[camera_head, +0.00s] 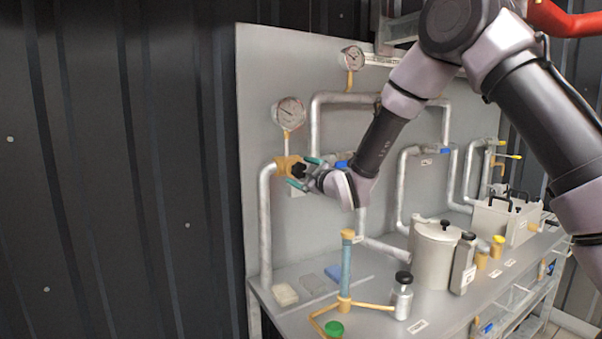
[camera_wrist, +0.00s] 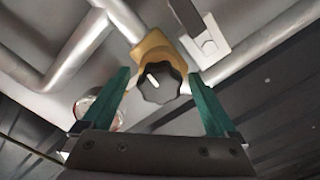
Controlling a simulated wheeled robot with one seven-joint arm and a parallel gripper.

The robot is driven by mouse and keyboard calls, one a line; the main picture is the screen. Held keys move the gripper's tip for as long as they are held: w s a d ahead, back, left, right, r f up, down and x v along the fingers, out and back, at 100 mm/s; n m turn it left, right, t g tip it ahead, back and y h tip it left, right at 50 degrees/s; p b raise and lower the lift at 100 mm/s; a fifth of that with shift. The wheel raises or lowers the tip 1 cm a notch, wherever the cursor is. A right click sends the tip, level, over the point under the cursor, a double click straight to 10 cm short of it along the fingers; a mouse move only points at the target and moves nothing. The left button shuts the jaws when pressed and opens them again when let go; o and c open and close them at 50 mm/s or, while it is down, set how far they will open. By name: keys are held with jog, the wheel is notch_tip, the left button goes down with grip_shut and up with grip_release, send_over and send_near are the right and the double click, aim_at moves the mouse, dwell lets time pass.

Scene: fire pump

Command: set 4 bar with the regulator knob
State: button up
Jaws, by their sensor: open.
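The regulator knob is black and lobed with a white pointer mark, and it sits on a brass body (camera_wrist: 150,44) in the pipe line. In the wrist view the knob (camera_wrist: 158,82) lies between the two green fingers of my gripper (camera_wrist: 165,95), with a gap on each side. In the head view the knob (camera_head: 298,170) is at the left pipe, and my gripper (camera_head: 302,173) reaches it from the right with fingers apart. A round white gauge (camera_head: 289,113) stands above the brass body; its reading is too small to tell.
A second gauge (camera_head: 352,59) is higher on the grey panel (camera_head: 270,70). Pipes run close around the knob, and a lever-like grey bracket (camera_wrist: 208,42) is beside it. The bench below holds a steel pot (camera_head: 434,258), a blue column (camera_head: 346,265) and a metal box (camera_head: 503,220).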

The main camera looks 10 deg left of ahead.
jog(key=c, duration=1.4)
jog(key=shift+o, duration=0.2)
jog(key=shift+m, duration=0.3)
